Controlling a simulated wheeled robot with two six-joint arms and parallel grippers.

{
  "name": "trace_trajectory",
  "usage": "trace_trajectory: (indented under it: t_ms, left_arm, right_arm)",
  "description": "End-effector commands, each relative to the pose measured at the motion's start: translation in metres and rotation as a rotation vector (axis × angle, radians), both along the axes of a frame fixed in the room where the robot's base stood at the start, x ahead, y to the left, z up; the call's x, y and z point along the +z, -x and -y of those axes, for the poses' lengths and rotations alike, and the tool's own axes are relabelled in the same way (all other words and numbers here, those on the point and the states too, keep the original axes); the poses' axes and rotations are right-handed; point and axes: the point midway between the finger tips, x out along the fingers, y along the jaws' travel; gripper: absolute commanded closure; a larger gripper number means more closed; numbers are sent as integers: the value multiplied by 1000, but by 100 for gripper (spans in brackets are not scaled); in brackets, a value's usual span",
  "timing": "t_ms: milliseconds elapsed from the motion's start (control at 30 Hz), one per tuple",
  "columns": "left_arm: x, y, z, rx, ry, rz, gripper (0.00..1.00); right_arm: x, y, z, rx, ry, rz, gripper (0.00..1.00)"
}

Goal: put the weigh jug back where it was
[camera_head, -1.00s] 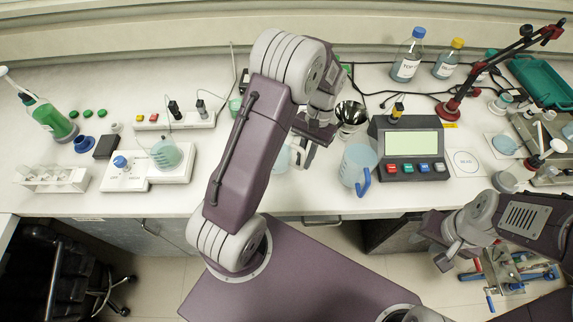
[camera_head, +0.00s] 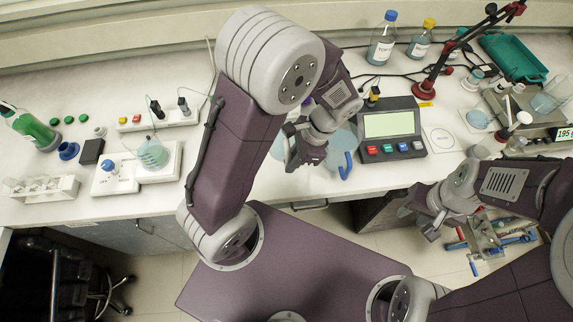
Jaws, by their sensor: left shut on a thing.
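The weigh jug, a clear light-blue jug with a blue handle (camera_head: 346,166), stands or hangs just left of the scale console; its left part is hidden by my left gripper. My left gripper (camera_head: 303,158) is at the jug's left side, shut on it; the exact contact is hard to see. A white mat with a printed circle (camera_head: 443,139) lies bare right of the console. My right gripper (camera_head: 428,218) is in front of the bench's front edge, away from the jug; its jaws are unclear.
The console (camera_head: 390,128) with coloured buttons stands close right of the jug. Capped bottles (camera_head: 383,38) and a red clamp stand (camera_head: 425,90) are behind. A balance with a beaker (camera_head: 552,98) is far right. A stirrer with a flask (camera_head: 152,152) is left.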

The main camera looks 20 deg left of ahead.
Motion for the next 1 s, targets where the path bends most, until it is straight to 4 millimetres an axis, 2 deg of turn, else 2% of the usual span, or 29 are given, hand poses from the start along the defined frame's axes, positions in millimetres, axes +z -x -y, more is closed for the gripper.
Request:
trace_trajectory:
  t_ms: [100, 200, 367, 567, 967, 1000]
  left_arm:
    - [-26, 1, -1, 2, -2, -6, 100]
    - [-38, 1, -1, 2, -1, -4, 100]
    - [-46, 1, -1, 3, -1, -3, 100]
    - [-79, 1, -1, 3, -2, -5, 100]
    - [-86, 0, 0, 4, 0, -1, 100]
    - [-85, 0, 0, 4, 0, -1, 75]
  right_arm:
    - [0, 0, 0, 0, 0, 0, 64]
    - [0, 0, 0, 0, 0, 0, 64]
    - [0, 0, 0, 0, 0, 0, 64]
    - [0, 0, 0, 0, 0, 0, 64]
    - [-3, 0, 0, 0, 0, 0, 64]
    - [-2, 0, 0, 0, 0, 0, 64]
